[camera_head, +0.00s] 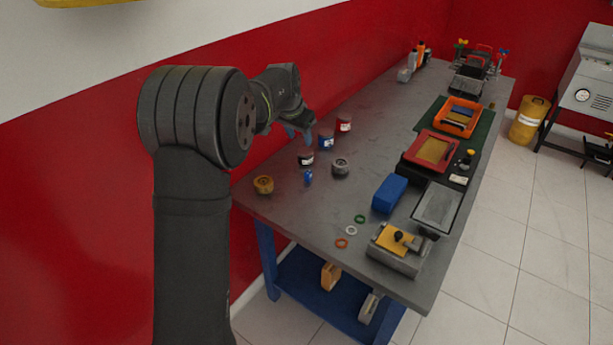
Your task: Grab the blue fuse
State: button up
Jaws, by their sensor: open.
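A small blue upright piece (308,177), which looks like the blue fuse, stands on the grey workbench (290,212) near its left end. It is too small to make out details. My gripper (299,134) is at the end of my dark arm, above the left back part of the bench. It is up and behind the blue piece, apart from it. It is open, and I see nothing held in it. Its fingertips are small and partly hard to make out against the red wall.
A yellow-brown round part (263,184) and a grey round part (340,167) flank the blue piece. A blue box (390,193) and coloured rings (351,230) lie rightward. The bench front-left is clear.

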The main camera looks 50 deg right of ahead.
send_near(308, 172)
jog(key=shift+g, duration=0.3)
jog(key=x, duration=0.4)
jog(key=shift+w+a, duration=0.15)
jog(key=shift+w, duration=0.25)
jog(key=shift+d+x, duration=0.2)
jog(key=shift+x, duration=2.95)
jog(key=shift+s+r, duration=0.1)
jog(key=shift+s, duration=0.05)
grip_shut()
